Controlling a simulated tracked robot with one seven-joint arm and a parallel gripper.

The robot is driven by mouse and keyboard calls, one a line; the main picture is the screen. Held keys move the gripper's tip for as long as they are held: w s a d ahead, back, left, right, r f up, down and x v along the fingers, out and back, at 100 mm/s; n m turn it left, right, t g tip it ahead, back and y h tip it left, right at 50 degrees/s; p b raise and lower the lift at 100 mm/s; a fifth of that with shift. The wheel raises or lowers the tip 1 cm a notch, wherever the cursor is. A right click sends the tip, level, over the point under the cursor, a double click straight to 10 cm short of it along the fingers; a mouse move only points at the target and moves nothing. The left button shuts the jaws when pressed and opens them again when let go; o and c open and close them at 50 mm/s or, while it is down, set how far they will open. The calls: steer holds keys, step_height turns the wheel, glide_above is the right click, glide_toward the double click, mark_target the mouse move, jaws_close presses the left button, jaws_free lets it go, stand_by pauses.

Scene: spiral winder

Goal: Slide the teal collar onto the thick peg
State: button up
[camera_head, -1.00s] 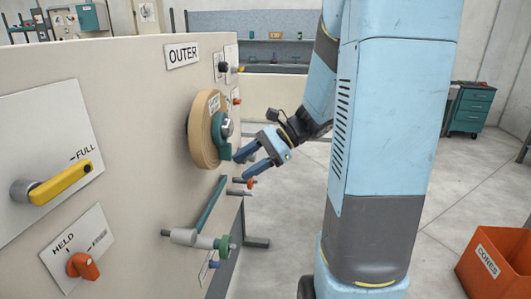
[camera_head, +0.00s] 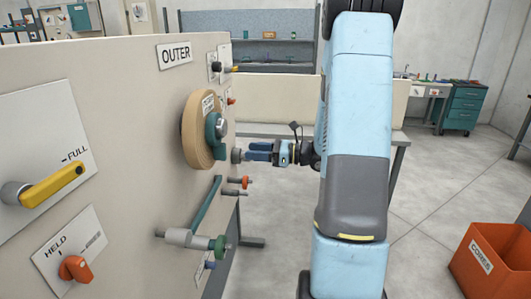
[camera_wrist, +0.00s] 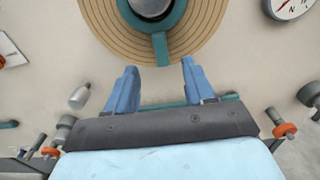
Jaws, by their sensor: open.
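A teal collar-like ring with a downward tab (camera_head: 211,130) sits around a grey metal hub (camera_head: 221,125) in front of a round tan wound disc (camera_head: 193,140). In the wrist view the ring's tab (camera_wrist: 160,48) hangs at top centre, below the grey hub (camera_wrist: 150,6). I cannot tell for certain which part is the thick peg. My gripper (camera_head: 247,152) points at the panel just below and right of the ring. In the wrist view my open gripper (camera_wrist: 158,68) has its two blue fingers apart, on either side of and below the tab, holding nothing visible.
Below the disc are a pegged orange-ringed rod (camera_head: 240,181) and a teal lever (camera_head: 206,203) with a grey, green-ended handle (camera_head: 195,239). A yellow lever (camera_head: 55,185) and orange knob (camera_head: 76,268) stick out at left. An orange bin (camera_head: 492,262) stands right; floor between is clear.

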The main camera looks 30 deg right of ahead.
mark_target(225, 160)
steer(key=x, duration=1)
steer(key=shift+w+a, duration=0.15)
steer(key=shift+a, duration=0.05)
steer(key=shift+c, duration=0.5)
jaws_close()
steer(key=shift+c, duration=2.1)
jaws_free()
jaws_close()
steer(key=shift+r, duration=0.2)
